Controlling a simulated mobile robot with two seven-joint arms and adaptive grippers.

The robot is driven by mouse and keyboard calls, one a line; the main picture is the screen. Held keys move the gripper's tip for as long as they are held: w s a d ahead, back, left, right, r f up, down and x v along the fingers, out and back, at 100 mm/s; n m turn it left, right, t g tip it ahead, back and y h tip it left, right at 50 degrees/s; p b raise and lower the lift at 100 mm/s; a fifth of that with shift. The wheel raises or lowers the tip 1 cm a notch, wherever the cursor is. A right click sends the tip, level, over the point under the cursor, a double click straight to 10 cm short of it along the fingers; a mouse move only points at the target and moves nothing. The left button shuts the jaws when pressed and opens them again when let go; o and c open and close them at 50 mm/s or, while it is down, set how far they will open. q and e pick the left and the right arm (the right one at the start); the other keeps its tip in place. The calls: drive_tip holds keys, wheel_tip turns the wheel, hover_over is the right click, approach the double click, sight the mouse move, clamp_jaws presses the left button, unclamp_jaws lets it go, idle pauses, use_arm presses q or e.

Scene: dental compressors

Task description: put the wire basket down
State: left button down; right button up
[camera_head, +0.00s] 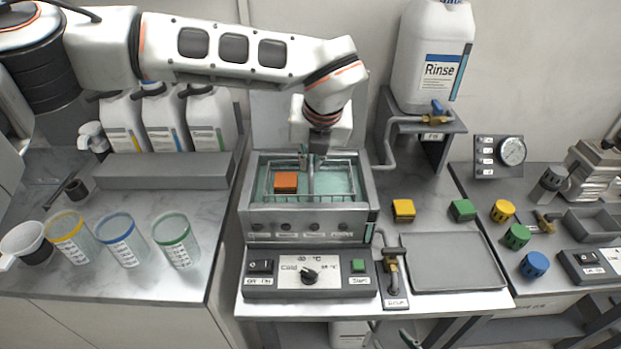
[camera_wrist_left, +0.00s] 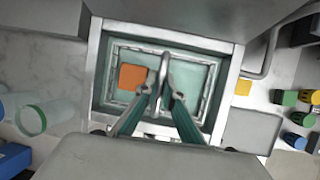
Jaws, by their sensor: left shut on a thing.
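The wire basket (camera_head: 339,195) is inside the open metal bath (camera_head: 300,220) of teal liquid; it also shows in the left wrist view (camera_wrist_left: 212,93). An upright handle crosses its middle, and an orange block (camera_head: 286,182) lies in its left half. My left gripper (camera_head: 312,160) is above the bath, pointing down and shut on the basket's handle (camera_wrist_left: 164,75). Whether the basket touches the bath floor cannot be told.
A control panel (camera_head: 310,274) stands in front of the bath. An empty grey tray (camera_head: 455,262) lies to the right, with yellow (camera_head: 403,210) and green (camera_head: 462,210) blocks behind it. A Rinse canister (camera_head: 432,60) stands on a raised shelf. Several beakers (camera_head: 121,240) stand left.

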use_arm(q)
drive_tip(key=shift+f, duration=2.6)
drive_tip(key=c, duration=2.2)
unclamp_jaws()
drive_tip(key=shift+f, duration=0.1)
drive_tip(key=v, duration=1.2)
drive_tip(key=shift+b, duration=0.35)
